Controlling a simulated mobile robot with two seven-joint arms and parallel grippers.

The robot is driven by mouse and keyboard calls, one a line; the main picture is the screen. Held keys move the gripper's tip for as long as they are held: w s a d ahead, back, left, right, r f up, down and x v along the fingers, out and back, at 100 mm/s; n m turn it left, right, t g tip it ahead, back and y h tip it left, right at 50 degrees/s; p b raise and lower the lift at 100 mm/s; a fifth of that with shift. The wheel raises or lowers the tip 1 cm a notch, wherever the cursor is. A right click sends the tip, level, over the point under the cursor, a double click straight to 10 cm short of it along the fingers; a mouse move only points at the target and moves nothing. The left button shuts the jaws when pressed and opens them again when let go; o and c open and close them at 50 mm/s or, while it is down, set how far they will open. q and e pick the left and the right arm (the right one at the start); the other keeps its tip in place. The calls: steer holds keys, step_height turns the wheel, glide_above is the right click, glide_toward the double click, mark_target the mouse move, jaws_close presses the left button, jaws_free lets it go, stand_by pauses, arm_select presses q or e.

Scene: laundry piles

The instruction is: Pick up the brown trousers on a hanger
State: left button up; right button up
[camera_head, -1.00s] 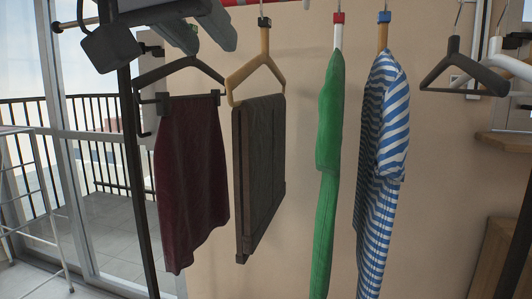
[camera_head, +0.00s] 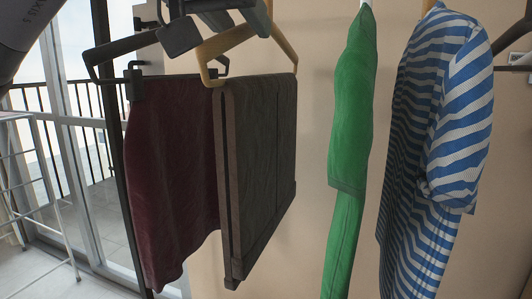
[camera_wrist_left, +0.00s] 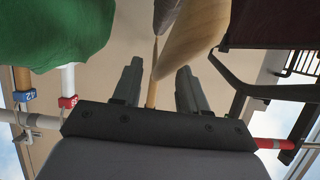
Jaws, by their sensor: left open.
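The brown trousers (camera_head: 262,150) hang folded over a wooden hanger (camera_head: 287,48) in the head view, between a maroon skirt and a green garment. My left gripper (camera_head: 222,28) is at the top of this hanger and covers part of its upper frame. In the left wrist view my left gripper (camera_wrist_left: 158,88) is open. The wooden hanger (camera_wrist_left: 192,42) lies just beyond the fingers, with its narrow neck in the gap between them. The fingers are not closed on it. The trousers cannot be made out in the wrist view. My right gripper is not in view.
The maroon skirt (camera_head: 170,190) on a dark hanger (camera_head: 108,60) hangs close on the left. The green garment (camera_head: 352,120) and a blue-striped shirt (camera_head: 440,130) hang to the right, with a gap before the green one. A white rack (camera_head: 30,180) stands at far left.

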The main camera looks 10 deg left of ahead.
arm_select(q)
steer(key=shift+x, duration=1.4)
jaws_close()
